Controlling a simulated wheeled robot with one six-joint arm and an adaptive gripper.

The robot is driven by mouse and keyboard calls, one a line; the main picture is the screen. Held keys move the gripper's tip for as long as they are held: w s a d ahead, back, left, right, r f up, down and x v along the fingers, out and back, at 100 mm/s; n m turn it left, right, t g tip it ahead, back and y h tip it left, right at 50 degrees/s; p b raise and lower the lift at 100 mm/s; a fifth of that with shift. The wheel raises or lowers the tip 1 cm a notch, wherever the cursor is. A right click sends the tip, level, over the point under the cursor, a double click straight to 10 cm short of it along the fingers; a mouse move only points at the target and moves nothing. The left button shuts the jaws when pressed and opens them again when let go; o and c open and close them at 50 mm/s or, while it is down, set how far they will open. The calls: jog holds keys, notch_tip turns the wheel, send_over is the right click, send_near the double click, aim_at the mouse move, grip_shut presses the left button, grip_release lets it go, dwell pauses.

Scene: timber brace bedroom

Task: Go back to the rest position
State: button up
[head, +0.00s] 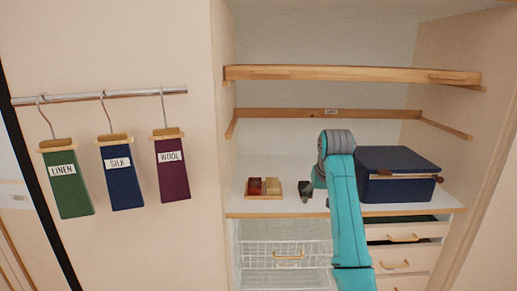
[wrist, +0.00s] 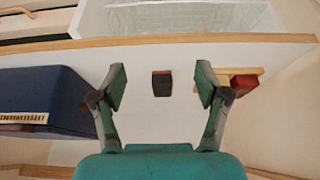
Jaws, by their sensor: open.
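My gripper (wrist: 160,76) is open in the wrist view, its two dark green fingers spread apart with nothing between their pads. A small dark block (wrist: 161,84) with a brown edge shows in the gap, on the white shelf (wrist: 150,125) beyond. In the head view my teal arm reaches over the shelf, between a small wooden tray and a navy box. A dark shape at the arm's end there may be finger or block; I cannot tell which.
The navy box (head: 398,160) stands right of my arm. The wooden tray (head: 248,194) with red and tan blocks is at left. A wooden rail shelf (head: 350,74) crosses above. Wire baskets (head: 285,252) and drawers (head: 395,265) lie below. Labelled hangers (head: 119,178) hang left.

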jog(key=s+f+t, duration=0.1)
jog(key=s+f, duration=0.2)
jog(key=f, duration=0.9)
jog(key=s+f+t, duration=0.1)
jog(key=s+f, duration=0.2)
jog(key=f, duration=0.9)
jog(key=s+f+t, duration=0.3)
jog(key=s+f, duration=1.3)
jog(key=s, duration=0.3)
jog(key=s+t, duration=0.2)
jog(key=s, duration=2.1)
jog(key=s+r+t, duration=0.3)
jog(key=s+r, duration=1.4)
jog(key=s, duration=0.3)
jog(key=shift+r, duration=0.4)
